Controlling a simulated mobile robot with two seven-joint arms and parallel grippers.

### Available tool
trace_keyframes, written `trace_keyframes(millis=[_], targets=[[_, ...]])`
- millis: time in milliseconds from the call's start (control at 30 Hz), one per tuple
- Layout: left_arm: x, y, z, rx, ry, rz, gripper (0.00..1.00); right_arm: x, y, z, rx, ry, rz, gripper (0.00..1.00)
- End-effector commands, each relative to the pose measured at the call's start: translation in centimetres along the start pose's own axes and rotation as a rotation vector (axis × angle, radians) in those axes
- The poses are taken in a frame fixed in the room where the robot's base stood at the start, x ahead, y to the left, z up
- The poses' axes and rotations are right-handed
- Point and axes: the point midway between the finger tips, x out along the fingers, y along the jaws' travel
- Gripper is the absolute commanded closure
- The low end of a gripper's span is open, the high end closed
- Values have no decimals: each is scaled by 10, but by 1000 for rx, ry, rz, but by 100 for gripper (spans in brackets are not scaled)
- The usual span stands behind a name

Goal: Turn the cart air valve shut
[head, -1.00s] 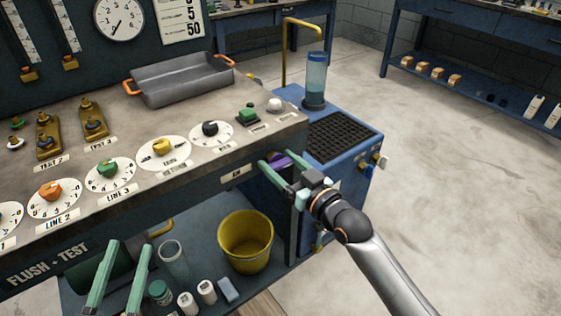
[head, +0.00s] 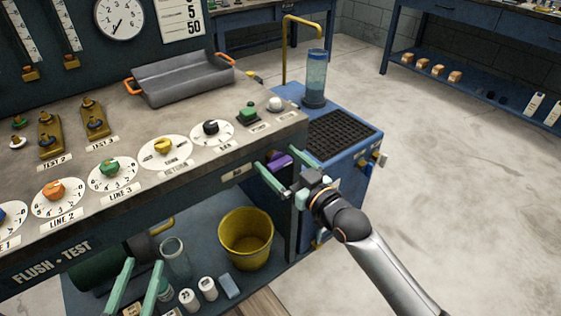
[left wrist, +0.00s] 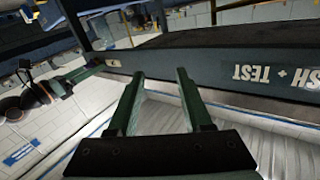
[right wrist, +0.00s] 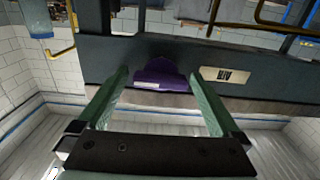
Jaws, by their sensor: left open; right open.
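A purple valve knob (head: 279,162) sits on the dark front rail near the right end of the bench. In the right wrist view the purple knob (right wrist: 160,76) shows beside a pale label plate (right wrist: 227,76) that seems to read AIR. My right gripper (head: 274,165) is open, its green fingers on either side of the knob. In the right wrist view my right gripper (right wrist: 160,72) shows a gap between each finger and the knob; contact is not seen. My left gripper (head: 144,263) is open and empty, low in front of the bench; the left wrist view also shows it (left wrist: 160,73).
The benchtop has several coloured dial knobs, including an orange one (head: 53,190), and a grey tray (head: 180,82). A yellow bucket (head: 246,240) stands on the lower shelf. A blue cabinet (head: 340,165) with a black grate adjoins the right end. Floor at right is clear.

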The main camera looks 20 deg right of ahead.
Motion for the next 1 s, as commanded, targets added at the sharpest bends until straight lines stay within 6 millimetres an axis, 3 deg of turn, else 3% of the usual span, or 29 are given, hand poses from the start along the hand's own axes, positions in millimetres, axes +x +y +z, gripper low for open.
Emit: trace_keyframes(millis=[267, 367, 600, 800, 1000], targets=[[0, 0, 3, -10, -26, 1, 50, -13, 0, 0, 0, -3, 0, 0], [-5, 5, 33, -40, -134, 6, 50, -29, 0, -1, -1, -4, 0, 0], [-17, 14, 73, -88, -299, 15, 50, -74, 0, 0, -1, -5, 0, 0], [-27, 20, 97, -118, -402, 22, 50, -104, 0, 0, -1, -3, -1, 0], [-33, 24, 109, -132, -452, 27, 50, -121, 0, 0, 0, -2, 0, 0]])
